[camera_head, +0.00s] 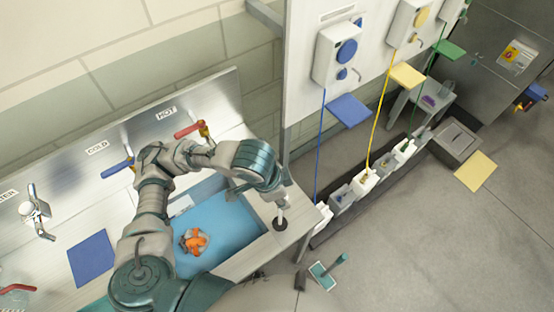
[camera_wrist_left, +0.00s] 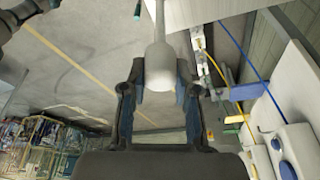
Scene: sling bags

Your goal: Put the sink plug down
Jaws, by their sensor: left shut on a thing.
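The sink plug (camera_head: 280,224) has a pale handle and a dark round base. In the head view its base shows at the right rim of the sink counter (camera_head: 262,258), just right of the blue basin; I cannot tell whether it touches the surface. My left gripper (camera_head: 277,196) is above the base and shut on the plug's handle, which points down. In the left wrist view the pale handle (camera_wrist_left: 160,66) sits between the two fingers (camera_wrist_left: 160,92); the dark base is not seen there. My right gripper is not seen in the head view.
The blue basin (camera_head: 232,228) holds an orange object (camera_head: 195,241). Red (camera_head: 189,130) and blue (camera_head: 116,169) tap handles stand behind it. A blue mat (camera_head: 92,258) lies left. Dispensers with colored cords hang on the panel at right. A green-handled tool (camera_head: 325,271) lies on the floor.

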